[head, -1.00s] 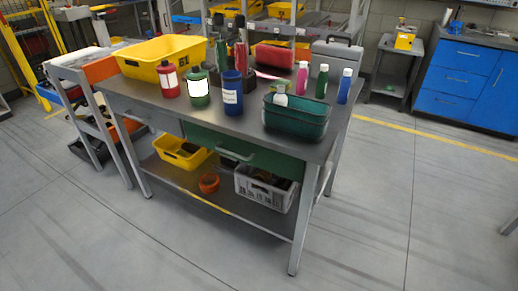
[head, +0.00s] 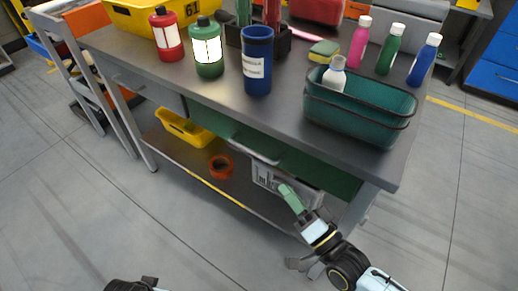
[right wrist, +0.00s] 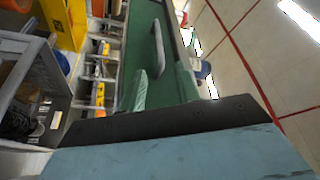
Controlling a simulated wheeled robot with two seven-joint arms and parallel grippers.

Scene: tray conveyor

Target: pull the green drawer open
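The green drawer (head: 337,182) is under the grey table top, its front partly hidden by the table edge. It looks closed. Its pale bar handle (head: 254,152) is on the front. In the right wrist view the drawer front (right wrist: 143,25) runs up the picture, with the handle (right wrist: 157,48) standing out from it. My right gripper (head: 291,198) is in front of the drawer, below and right of the handle and apart from it. Its green-looking fingertip (right wrist: 134,92) shows below the handle; the finger gap cannot be made out. My left gripper (head: 140,284) is cut off at the bottom edge.
On the table stand a teal bin (head: 350,118), a blue bottle (head: 257,65), a green bottle (head: 207,68) and a red bottle (head: 166,35). The lower shelf holds a yellow bin (head: 180,128), orange tape (head: 221,166) and a grey crate (head: 268,177). Floor in front is clear.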

